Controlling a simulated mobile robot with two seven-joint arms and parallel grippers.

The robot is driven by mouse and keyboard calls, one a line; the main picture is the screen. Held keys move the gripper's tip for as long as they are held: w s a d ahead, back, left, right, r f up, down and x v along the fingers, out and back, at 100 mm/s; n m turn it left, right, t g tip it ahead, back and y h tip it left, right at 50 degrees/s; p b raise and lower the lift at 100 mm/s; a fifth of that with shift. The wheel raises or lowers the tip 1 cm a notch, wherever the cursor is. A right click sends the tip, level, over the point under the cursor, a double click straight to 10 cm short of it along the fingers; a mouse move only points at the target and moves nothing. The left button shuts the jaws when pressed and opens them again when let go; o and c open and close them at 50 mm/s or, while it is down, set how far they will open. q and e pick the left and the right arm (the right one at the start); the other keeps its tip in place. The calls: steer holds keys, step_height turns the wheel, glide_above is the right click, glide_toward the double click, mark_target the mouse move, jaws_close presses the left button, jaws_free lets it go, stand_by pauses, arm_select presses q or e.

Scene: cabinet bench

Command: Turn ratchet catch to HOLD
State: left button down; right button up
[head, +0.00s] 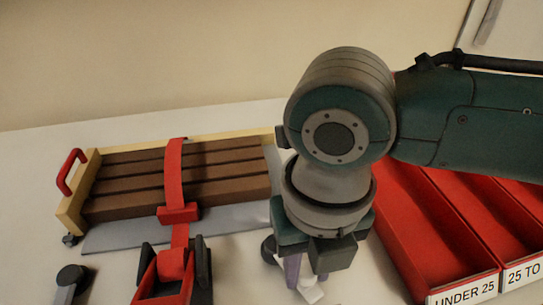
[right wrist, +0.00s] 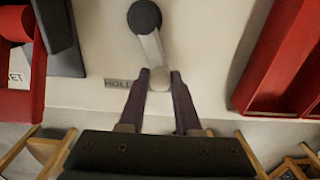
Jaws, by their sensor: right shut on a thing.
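The ratchet catch (right wrist: 148,45) is a pale grey lever with a dark round knob at its far end in the right wrist view. My right gripper (right wrist: 159,80) is shut on the catch's near, rounded end, one purple finger on each side. A HOLD label (right wrist: 118,83) lies just left of the fingers, its last letter partly covered. In the head view my right gripper (head: 300,284) points down to the right of the red ratchet (head: 163,280). The catch's dark knob (head: 269,250) shows beside it, and my wrist hides part of the lever. My left gripper is not in view.
A red strap (head: 174,180) crosses brown slats (head: 120,195) in a pale wooden frame with a red handle (head: 70,172). Another dark-capped lever (head: 72,277) stands at left. Red bins (head: 425,220) with labels are close on the right. Bare bench surrounds the catch.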

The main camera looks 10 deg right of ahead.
steer(key=shift+a, duration=0.25)
steer(key=shift+s+a, duration=0.2)
steer(key=shift+a, duration=0.65)
steer(key=shift+a, duration=0.9)
steer(key=shift+w+a+b, duration=0.15)
steer(key=shift+a+b, duration=0.25)
steer(key=shift+b, duration=0.05)
steer(key=shift+w+a, duration=0.2)
steer(key=shift+a, duration=0.2)
